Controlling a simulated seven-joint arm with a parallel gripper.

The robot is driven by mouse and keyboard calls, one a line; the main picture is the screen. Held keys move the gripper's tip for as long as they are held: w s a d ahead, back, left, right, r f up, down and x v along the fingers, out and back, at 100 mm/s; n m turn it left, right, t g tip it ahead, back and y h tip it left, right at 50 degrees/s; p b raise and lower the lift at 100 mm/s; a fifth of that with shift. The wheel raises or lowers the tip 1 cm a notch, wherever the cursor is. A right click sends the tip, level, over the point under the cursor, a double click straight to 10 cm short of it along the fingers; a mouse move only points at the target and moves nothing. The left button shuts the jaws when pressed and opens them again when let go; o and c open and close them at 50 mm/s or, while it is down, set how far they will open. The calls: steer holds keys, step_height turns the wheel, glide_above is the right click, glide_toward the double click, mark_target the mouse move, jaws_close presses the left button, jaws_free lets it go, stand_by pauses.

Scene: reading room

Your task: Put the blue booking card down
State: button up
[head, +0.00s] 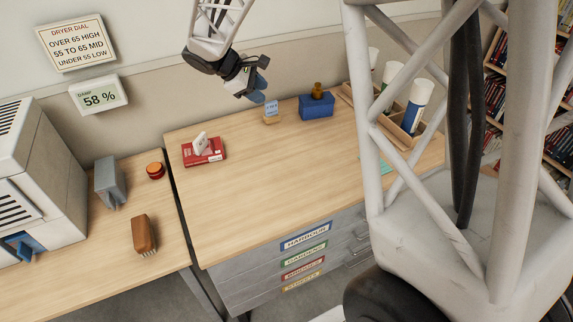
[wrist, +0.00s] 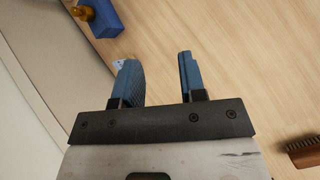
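The blue booking card (head: 271,107) stands upright in a small wooden holder (head: 271,119) at the back of the wooden table, left of a blue box. Its print is too small to read surely. My gripper (head: 257,92) is above the table, just up and left of the card in the head view. In the wrist view my gripper (wrist: 157,75) has its two blue fingers apart, with only bare tabletop between them. A small pale blue bit of the card (wrist: 120,63) shows beside the left finger, which hides most of it.
The blue box (head: 317,107) has a brass-coloured knob on top. A red box (head: 204,152) with a white piece, and a wooden rack (head: 400,132) with white tubes, stand on the table. A brown brush (head: 144,235) lies on the left table. The table's middle is clear.

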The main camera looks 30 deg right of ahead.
steer(key=s+a+r+m+t+y, duration=0.1)
steer(key=s+a+m+y, duration=0.1)
steer(key=s, duration=0.9)
steer(key=s+a+r+m+t+y, duration=0.1)
steer(key=s+m, duration=0.4)
steer(key=s, duration=0.6)
steer(key=s+a+r+m+t+y, duration=0.1)
steer(key=s+a+r+m+y, duration=0.2)
steer(key=s, duration=0.9)
steer(key=shift+a+m+t+y, duration=0.3)
steer(key=shift+a+y, duration=0.7)
steer(key=shift+a, duration=0.1)
